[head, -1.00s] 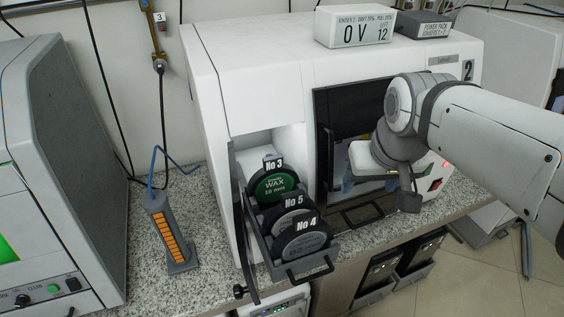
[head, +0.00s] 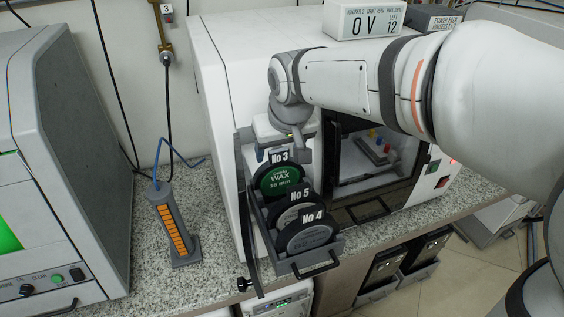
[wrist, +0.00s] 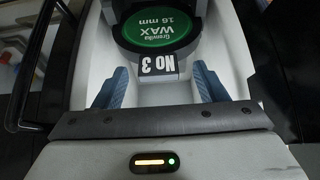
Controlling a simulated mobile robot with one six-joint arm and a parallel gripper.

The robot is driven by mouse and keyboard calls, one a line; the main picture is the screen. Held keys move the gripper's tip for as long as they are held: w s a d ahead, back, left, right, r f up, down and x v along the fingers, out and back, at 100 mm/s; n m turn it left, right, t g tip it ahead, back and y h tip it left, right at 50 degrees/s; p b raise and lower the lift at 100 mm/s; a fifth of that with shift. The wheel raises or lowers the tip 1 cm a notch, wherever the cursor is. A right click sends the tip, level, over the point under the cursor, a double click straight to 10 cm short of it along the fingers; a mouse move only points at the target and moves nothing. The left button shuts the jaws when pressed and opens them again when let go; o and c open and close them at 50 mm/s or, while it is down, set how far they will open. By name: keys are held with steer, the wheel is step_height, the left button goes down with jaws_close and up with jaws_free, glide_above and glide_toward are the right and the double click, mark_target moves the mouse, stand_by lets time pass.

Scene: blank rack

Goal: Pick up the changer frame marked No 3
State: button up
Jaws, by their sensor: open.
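The changer frame No 3 (head: 278,180) is a dark round holder with a green "WAX 16 mm" disc and a black label on top. It stands at the back of the pulled-out rack drawer (head: 318,259). In the wrist view the No 3 frame (wrist: 160,28) shows upside down, with its label towards me. My gripper (wrist: 160,86) is open, its two blue fingers either side of the label's line, with a gap on both sides. In the head view my wrist is just above and behind the frame, and the fingertips are hidden there.
Frames No 5 (head: 297,212) and No 4 (head: 306,237) stand in front of No 3 in the same drawer. An open door (head: 248,235) flanks the drawer's left. A dark-framed window (head: 375,160) is to the right. An orange-striped block (head: 172,228) stands on the counter at left.

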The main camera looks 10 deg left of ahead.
steer(key=shift+w+f, duration=0.15)
steer(key=shift+f, duration=0.25)
jaws_close()
stand_by(0.4)
